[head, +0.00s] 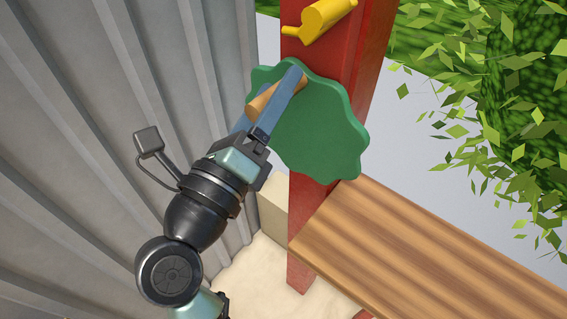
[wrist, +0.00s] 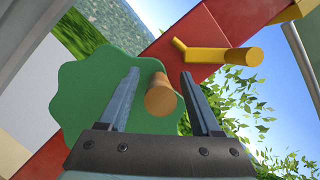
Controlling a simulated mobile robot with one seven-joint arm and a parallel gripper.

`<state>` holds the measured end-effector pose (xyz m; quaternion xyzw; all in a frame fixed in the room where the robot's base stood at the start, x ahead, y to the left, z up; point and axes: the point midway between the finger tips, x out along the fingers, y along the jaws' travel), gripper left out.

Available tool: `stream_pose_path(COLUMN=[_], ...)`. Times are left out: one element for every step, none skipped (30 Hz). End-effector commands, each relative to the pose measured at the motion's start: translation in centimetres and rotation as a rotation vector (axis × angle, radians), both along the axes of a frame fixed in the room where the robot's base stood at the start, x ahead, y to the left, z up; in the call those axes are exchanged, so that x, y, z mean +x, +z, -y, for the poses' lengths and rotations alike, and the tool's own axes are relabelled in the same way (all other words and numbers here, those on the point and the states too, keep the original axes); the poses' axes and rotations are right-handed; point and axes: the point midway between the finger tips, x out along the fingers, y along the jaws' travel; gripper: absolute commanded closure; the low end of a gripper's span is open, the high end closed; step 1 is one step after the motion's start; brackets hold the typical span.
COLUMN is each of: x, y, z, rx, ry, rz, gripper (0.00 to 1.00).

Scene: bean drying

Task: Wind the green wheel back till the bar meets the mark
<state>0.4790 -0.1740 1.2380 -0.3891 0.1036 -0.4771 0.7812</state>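The green wheel (head: 325,130) has a scalloped edge and is mounted on the red post (head: 340,45). It also fills the left middle of the wrist view (wrist: 85,105). A wooden handle (head: 262,98) sticks out from the wheel's face near its upper left edge. My gripper (head: 276,88) is at the handle. In the wrist view, the handle (wrist: 161,98) stands between the two blue-grey fingers of my gripper (wrist: 160,74), with a gap on each side. The fingers are open. I cannot make out the bar or the mark in either view.
A yellow peg-like piece (head: 325,17) sits on the post above the wheel. A corrugated grey wall (head: 95,100) runs close along the left of my arm. Leafy foliage (head: 510,90) is at the right.

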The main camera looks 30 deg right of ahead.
Motion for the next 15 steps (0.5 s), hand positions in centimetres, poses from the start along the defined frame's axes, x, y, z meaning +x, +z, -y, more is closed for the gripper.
stream_pose_path(x=[0.0,0.0,0.0,0.1,0.0,0.0,-0.1,-0.1,-0.3,-0.4,-0.5,-0.7,-0.9,-1.0,-1.2], y=[0.0,0.0,0.0,0.0,0.0,-0.1,-0.1,-0.2,-0.3,-0.3,-0.4,-0.4,-0.5,-0.6,-0.6], z=[0.0,0.0,-0.1,-0.1,-0.1,-0.2,-0.4,-0.5,-0.8,-1.0,-1.2,-1.5,-1.6,-1.8,-2.1], rx=[0.000,0.000,0.000,0.000,0.000,0.000,0.000,0.000,0.000,0.000,0.000,0.000,0.000,0.000,0.000], ry=[0.001,0.001,0.001,0.001,0.002,0.003,0.003,0.003,0.005,0.005,0.005,0.005,0.005,0.004,0.003], rz=[0.000,0.000,0.000,0.000,-0.001,-0.001,-0.001,-0.001,-0.001,-0.002,-0.002,-0.002,-0.002,-0.002,-0.002], gripper=[0.35,0.35,0.35,0.35,0.35,0.35,0.35,0.35,0.35,0.35,0.35,0.35,0.35,0.35,0.35])
